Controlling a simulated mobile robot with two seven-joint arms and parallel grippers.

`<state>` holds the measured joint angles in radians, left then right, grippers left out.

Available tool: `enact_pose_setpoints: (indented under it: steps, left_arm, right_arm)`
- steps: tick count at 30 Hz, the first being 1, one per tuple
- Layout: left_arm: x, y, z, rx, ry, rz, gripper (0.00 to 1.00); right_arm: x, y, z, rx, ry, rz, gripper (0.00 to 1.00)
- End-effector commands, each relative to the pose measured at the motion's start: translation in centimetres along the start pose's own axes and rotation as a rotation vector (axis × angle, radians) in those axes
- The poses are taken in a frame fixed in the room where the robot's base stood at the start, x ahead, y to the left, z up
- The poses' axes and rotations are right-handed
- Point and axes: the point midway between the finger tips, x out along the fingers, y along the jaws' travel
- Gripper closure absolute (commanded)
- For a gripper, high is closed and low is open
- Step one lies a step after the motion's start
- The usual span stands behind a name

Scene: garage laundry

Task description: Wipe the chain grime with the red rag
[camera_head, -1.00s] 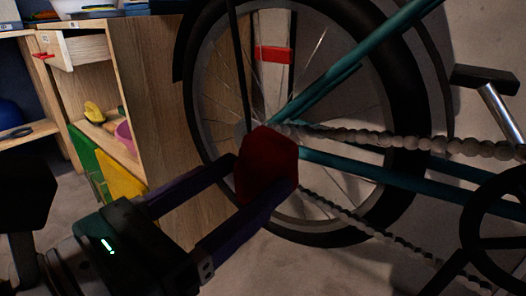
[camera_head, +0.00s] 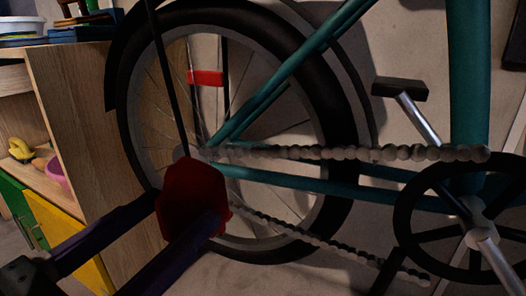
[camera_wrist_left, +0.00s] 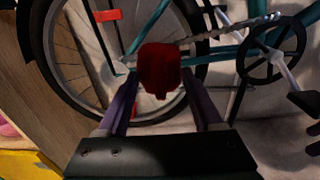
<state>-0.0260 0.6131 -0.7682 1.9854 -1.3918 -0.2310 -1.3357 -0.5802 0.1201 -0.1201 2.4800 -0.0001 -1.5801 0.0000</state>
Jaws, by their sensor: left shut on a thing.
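My left gripper (camera_head: 182,222) is shut on the red rag (camera_head: 190,192), a dark red bundle between its two fingertips. The rag also shows in the left wrist view (camera_wrist_left: 159,72), held out in front of the fingers. The bike chain (camera_head: 330,153) is a grey, beaded band from the rear hub to the crank, with a lower run (camera_head: 310,238). In the head view the rag overlaps the area just below the rear hub, near the chain's left end. I cannot tell if it touches the chain. No separate grime patch stands out.
The teal bike frame (camera_head: 300,75), rear wheel (camera_head: 328,200), chainring (camera_head: 400,215) and pedal (camera_head: 400,90) surround the chain.

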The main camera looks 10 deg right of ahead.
Motion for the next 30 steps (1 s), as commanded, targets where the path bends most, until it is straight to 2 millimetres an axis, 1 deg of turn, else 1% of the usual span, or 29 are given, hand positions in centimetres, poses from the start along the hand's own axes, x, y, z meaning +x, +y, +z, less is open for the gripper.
enact_pose_setpoints:
  steps: [5, 8, 12, 21, 25, 30]
  left_arm:
    - [0.3, 0.0, 0.1, 0.000, -0.001, 0.001, 0.77]
    - [0.9, 0.0, 0.1, -0.001, -0.001, 0.002, 0.77]
    - [2.5, 0.0, 0.3, 0.001, -0.002, 0.000, 0.77]
    - [5.7, 0.0, 0.1, -0.001, -0.001, 0.000, 0.77]
    - [6.4, 0.0, 0.1, 0.000, 0.000, 0.000, 0.77]
    - [6.7, -0.1, 0.1, -0.001, 0.001, 0.000, 0.77]
  right_arm:
    - [-0.1, 0.0, 0.0, 0.000, 0.000, 0.000, 0.50]
    - [-0.3, 0.0, -0.1, 0.000, 0.000, 0.000, 0.50]
    - [-0.8, 0.0, -0.2, 0.000, 0.000, 0.000, 0.50]
    - [-1.1, 0.0, -0.3, 0.000, 0.000, 0.000, 0.50]
    - [-1.1, 0.0, -0.3, 0.000, 0.000, 0.000, 0.50]
    - [-1.1, 0.0, -0.3, 0.000, 0.000, 0.000, 0.50]
